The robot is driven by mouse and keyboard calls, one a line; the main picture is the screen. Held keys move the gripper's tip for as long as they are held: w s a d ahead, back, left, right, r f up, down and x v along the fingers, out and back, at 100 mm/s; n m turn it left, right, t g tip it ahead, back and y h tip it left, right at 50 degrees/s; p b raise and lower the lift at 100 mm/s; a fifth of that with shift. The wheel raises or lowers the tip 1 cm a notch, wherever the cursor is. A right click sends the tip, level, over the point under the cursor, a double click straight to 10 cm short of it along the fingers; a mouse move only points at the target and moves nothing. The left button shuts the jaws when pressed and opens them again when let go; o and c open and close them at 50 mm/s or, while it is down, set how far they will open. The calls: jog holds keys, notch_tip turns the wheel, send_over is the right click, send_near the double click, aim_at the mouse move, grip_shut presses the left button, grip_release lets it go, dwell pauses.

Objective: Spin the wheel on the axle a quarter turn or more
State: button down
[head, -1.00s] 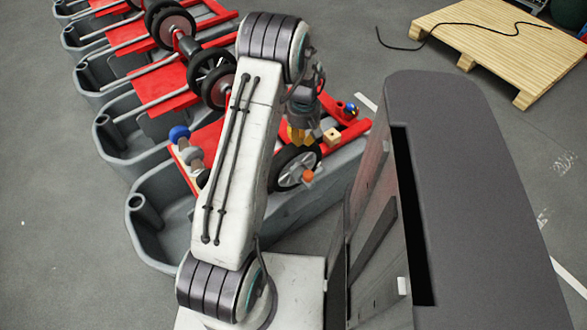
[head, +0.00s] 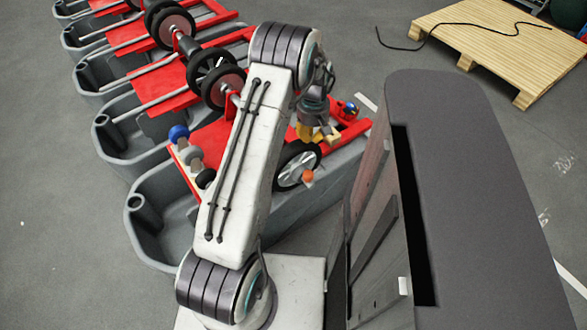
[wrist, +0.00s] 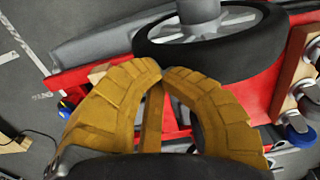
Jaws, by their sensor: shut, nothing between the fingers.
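The black-tyred wheel with a silver spoked hub (head: 285,178) stands on the near tank unit, facing my base, with a small orange knob (head: 308,176) in front of its hub. In the wrist view the wheel (wrist: 235,55) lies across the top, just beyond my fingers. My gripper (head: 305,133) has yellow fingers and is just above the wheel's upper right edge in the head view. In the wrist view the fingertips (wrist: 162,72) meet, with nothing held. I cannot tell whether a finger touches the tyre. My arm hides part of the unit.
The wheel's unit has a grey tank (head: 150,230) and red frame (head: 352,127). Similar units with wheels (head: 212,75) stand behind. A wooden pallet (head: 500,45) with a black cable lies at the upper right.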

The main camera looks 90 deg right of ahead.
jog(key=shift+w+a+f, duration=0.15)
jog(key=shift+a, duration=0.1)
jog(key=shift+d+r+p, duration=0.2)
jog(key=shift+r+p, duration=2)
jog(key=shift+r, duration=1.35)
jog(key=c, duration=1.9)
grip_release()
jog(key=shift+c, duration=0.2)
jog(key=shift+w+r+p, duration=0.15)
jog(key=shift+r+p, duration=0.2)
jog(key=shift+r, duration=0.05)
grip_shut()
jog(key=w+r+p, duration=0.3)
jog(key=r+p, duration=0.1)
jog(key=w+a+f+m+p, duration=0.2)
jog(key=w+a+m+p, duration=0.2)
jog(key=w+a+m, duration=0.1)
jog(key=shift+w+a+f+m, duration=0.25)
jog(key=shift+a+m, duration=0.25)
jog(key=shift+a, duration=0.75)
